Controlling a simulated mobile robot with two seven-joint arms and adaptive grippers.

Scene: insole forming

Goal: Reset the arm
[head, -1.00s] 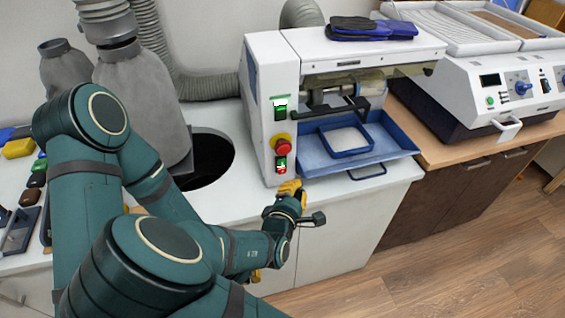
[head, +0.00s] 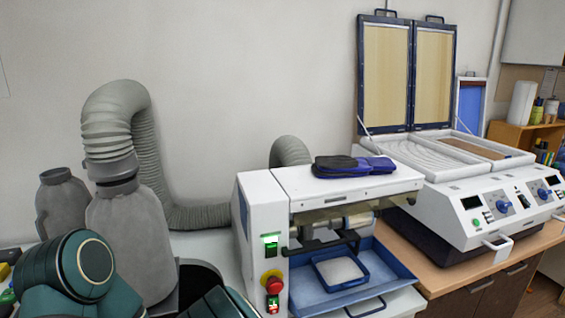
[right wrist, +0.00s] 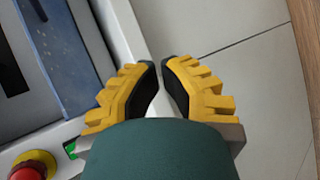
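Teal links of my arm (head: 75,275) fill the lower left corner of the head view. Neither gripper shows in that view. In the right wrist view my right gripper (right wrist: 159,66) has yellow ribbed fingers with black pads. A narrow gap shows between the fingertips and nothing is held. It is over the light floor beside the white forming machine's edge. A red button (right wrist: 34,166) on a yellow base is at the lower left. My left gripper is out of view.
The white press machine (head: 264,215) with a blue tray (head: 395,262) stands in the middle. A two-lid heater unit (head: 465,225) stands on the wooden counter at right. A grey bottle-shaped dust collector (head: 130,235) with hoses is at left.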

